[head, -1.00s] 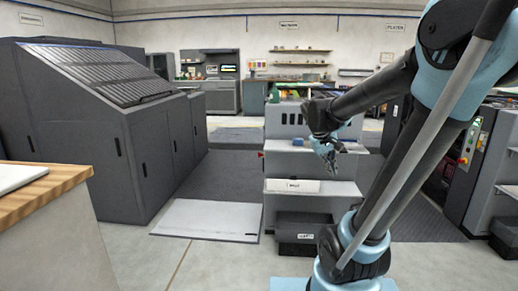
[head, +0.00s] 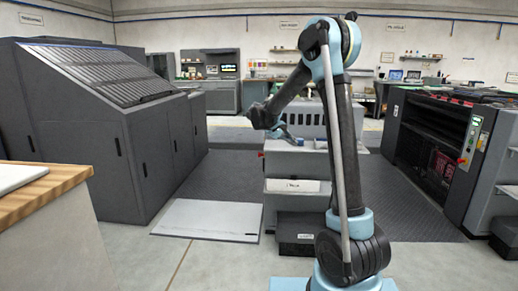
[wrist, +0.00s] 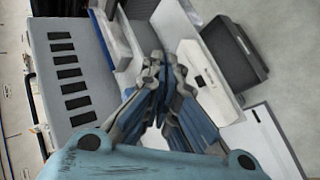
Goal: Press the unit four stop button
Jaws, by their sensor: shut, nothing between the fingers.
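My gripper (head: 288,134) is at the end of my bent arm, over the top of a grey stepped unit (head: 292,165) in the middle. In the wrist view its fingers (wrist: 158,65) are shut and empty, in front of the unit's pale shelves. A narrow control panel (head: 469,141) with small coloured buttons is on the front of the dark machine at the right, far from my gripper. A red button (head: 462,160) shows low on this panel. I cannot read any unit number, so I cannot tell which unit is four.
A large dark grey cabinet (head: 130,150) stands at the left, behind a wooden-edged counter (head: 45,192). A white plate (head: 207,220) lies on the floor. A small red piece (head: 261,154) shows at the grey unit's left edge. Dark matting lies clear between the machines.

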